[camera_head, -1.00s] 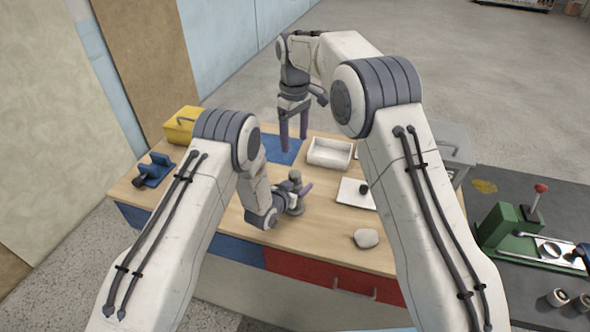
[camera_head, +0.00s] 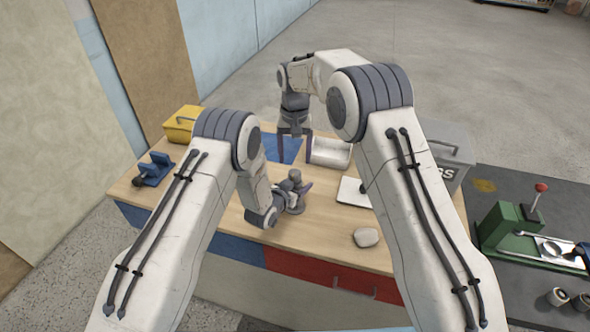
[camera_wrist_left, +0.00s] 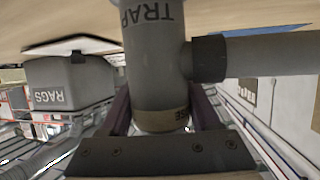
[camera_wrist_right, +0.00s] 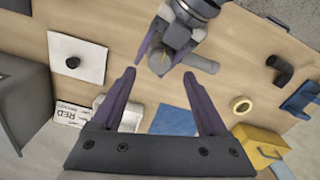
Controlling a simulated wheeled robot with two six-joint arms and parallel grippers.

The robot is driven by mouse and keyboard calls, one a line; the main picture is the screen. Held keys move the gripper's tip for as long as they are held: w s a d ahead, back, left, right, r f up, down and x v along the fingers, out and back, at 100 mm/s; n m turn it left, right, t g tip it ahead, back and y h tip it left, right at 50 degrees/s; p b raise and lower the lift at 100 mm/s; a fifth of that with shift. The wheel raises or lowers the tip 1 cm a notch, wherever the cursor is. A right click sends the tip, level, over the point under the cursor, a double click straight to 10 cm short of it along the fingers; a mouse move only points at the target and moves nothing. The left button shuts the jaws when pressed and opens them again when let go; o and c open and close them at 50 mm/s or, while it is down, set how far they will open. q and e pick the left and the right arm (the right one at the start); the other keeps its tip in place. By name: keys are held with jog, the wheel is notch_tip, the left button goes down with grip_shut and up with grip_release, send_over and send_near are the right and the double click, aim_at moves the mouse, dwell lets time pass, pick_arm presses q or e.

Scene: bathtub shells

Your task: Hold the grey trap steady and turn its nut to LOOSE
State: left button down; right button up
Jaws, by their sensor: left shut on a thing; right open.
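The grey trap (camera_head: 295,177) stands upright on the wooden bench. In the left wrist view the trap (camera_wrist_left: 150,50) is marked TRAP, with a side pipe leaving through a dark collar (camera_wrist_left: 208,58). I cannot tell which ring is the nut.
A white tray (camera_head: 330,152), a blue mat (camera_head: 283,150) and a yellow box (camera_head: 180,128) stand at the back. A blue vice (camera_head: 155,168) is left. A white plate (camera_head: 352,194), a pale lump (camera_head: 366,237) and the RAGS bin (camera_head: 452,157) are right.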

aim_at(295, 173)
notch_tip(295, 173, down, 6)
jog(key=shift+r, duration=0.15)
grip_shut()
